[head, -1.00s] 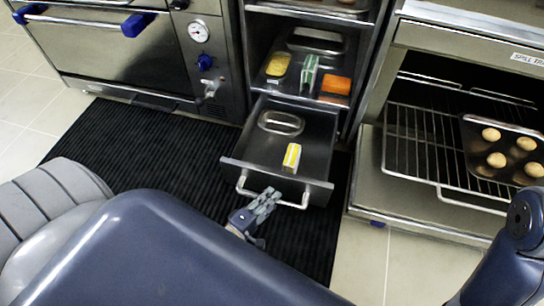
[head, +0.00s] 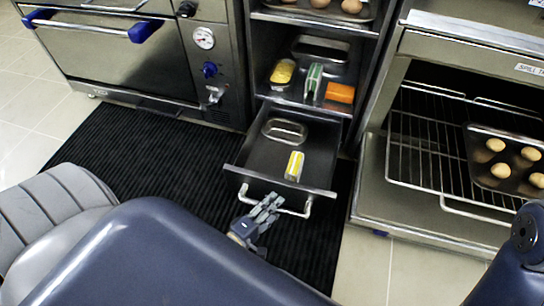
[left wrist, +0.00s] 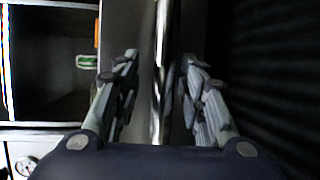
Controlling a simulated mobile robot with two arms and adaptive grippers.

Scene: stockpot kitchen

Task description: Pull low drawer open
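The low drawer (head: 252,158) stands pulled out from the bottom of the shelf unit, its inside visible from above. It holds a metal lidded container (head: 284,130) and a yellow-and-white box (head: 294,166). Its bar handle (head: 296,213) runs along the front. My left gripper (head: 268,206) is at the left part of this handle. In the left wrist view, the handle bar (left wrist: 161,60) runs between the two spread fingers of the left gripper (left wrist: 158,85), with gaps visible on both sides. My right gripper is not in view.
Shelves above the drawer hold a yellow tub (head: 283,72), a green box (head: 313,82) and an orange box (head: 340,93). At right, an open oven has a protruding rack (head: 425,160) and a tray of rolls (head: 512,182). A black mat (head: 140,145) covers the floor at left.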

